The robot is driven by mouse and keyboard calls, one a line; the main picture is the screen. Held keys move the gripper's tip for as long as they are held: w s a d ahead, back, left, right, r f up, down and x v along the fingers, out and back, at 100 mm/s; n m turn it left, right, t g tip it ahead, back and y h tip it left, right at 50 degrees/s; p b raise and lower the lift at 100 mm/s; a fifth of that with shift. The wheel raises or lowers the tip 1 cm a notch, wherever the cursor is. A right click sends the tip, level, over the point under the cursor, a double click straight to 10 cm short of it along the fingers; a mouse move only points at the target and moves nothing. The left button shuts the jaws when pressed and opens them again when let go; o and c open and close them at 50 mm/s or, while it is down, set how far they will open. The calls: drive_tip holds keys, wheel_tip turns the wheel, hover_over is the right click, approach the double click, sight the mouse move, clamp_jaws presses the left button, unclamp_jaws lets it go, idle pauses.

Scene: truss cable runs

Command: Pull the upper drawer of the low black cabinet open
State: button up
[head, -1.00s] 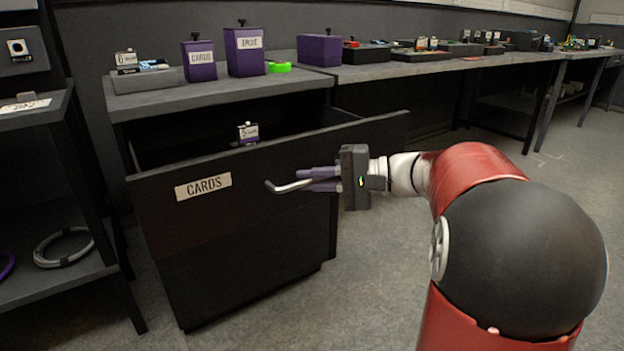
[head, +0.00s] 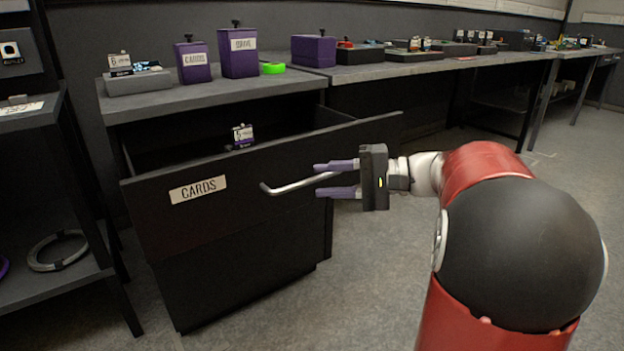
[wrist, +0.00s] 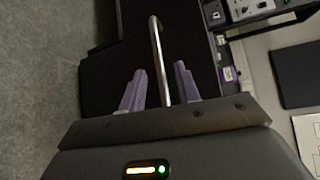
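The low black cabinet (head: 240,278) stands at the left centre of the head view. Its upper drawer (head: 150,215), labelled CARDS, is pulled well out, with its inside visible. A small labelled card item (head: 242,137) shows inside the drawer. The silver bar handle (head: 290,186) is on the drawer front; it also shows in the wrist view (wrist: 158,60). My gripper (head: 337,179) is open, its purple fingers above and below the handle's right end in the head view. In the wrist view the fingers are apart, with the bar between them and a gap on either side.
A long bench (head: 430,68) runs back right. Grey floor in front is clear.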

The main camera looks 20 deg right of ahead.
drive_tip(key=v, duration=0.3)
drive_tip(key=shift+s+d, duration=0.15)
drive_tip(key=shift+d, duration=0.1)
drive_tip(key=s+a+f+n+g+h+p, duration=0.2)
drive_tip(key=s+a+g+h+p, duration=0.3)
drive_tip(key=s+a, duration=0.55)
drive_tip(key=s+d+n+t+h+p, duration=0.2)
drive_tip(key=s+n+h+p, duration=0.3)
drive_tip(key=s+h, duration=0.3)
drive_tip(key=shift+s+f+t+h+p, duration=0.35)
drive_tip(key=shift+f+t+h+p, duration=0.15)
drive_tip(key=shift+t+h, duration=0.3)
